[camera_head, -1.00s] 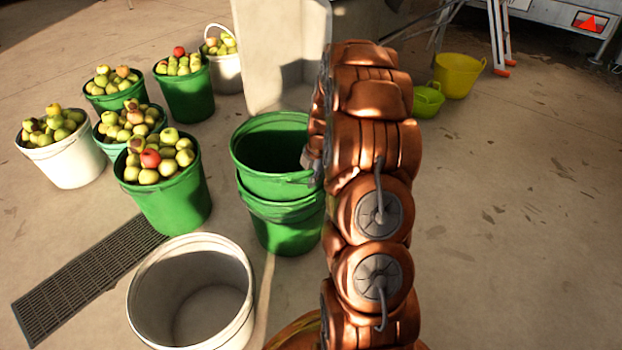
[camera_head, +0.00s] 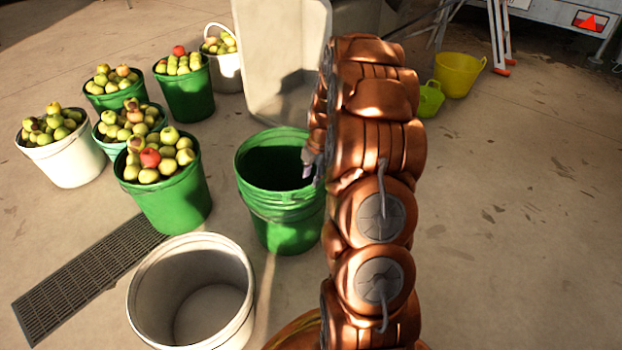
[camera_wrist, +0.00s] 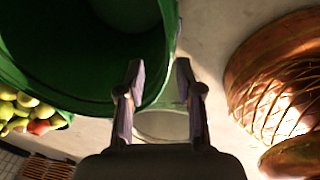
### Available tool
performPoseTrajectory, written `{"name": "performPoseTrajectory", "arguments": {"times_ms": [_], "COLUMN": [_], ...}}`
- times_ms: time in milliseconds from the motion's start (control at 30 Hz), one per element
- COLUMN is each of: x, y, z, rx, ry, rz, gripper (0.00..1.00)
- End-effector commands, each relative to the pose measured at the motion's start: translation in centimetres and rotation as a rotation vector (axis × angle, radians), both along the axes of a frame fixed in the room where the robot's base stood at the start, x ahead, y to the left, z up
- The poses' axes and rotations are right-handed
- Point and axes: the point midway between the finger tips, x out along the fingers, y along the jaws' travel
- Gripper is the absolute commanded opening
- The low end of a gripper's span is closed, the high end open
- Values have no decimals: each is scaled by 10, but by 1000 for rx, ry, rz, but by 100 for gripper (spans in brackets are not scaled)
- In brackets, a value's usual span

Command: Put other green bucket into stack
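A green bucket (camera_head: 258,193) sits nested in another green bucket (camera_head: 283,234) on the floor, with their rims close together. The upper bucket is empty as far as I see and looks about upright. In the wrist view, a green bucket (camera_wrist: 70,95) fills the upper left. My gripper (camera_wrist: 159,70) has its fingers apart, with a clear gap between them. The bucket's rim passes close by the left finger; I cannot tell if they touch. In the head view, my gripper (camera_head: 309,162) is at the stack's right rim, partly hidden by my arm.
An empty white bucket (camera_head: 150,305) stands in front of the stack. Green buckets of apples (camera_head: 178,203) and a white one (camera_head: 68,165) stand left. A pale large bin (camera_head: 280,60) is behind. Yellow tubs (camera_head: 458,76) stand back right. Floor at right is clear.

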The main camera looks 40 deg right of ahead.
Motion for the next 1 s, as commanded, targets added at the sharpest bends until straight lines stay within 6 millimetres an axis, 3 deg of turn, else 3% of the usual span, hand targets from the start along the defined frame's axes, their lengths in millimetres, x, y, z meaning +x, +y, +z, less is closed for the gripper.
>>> {"name": "performPoseTrajectory", "arguments": {"times_ms": [300, 500, 1000], "x": [-7, -11, -14], "y": [-6, -10, -10], "z": [62, 90, 100], "rx": [-3, -4, -1], "ry": [-6, -8, -2], "rz": [-1, -1, 0], "gripper": [35, 35, 35]}}
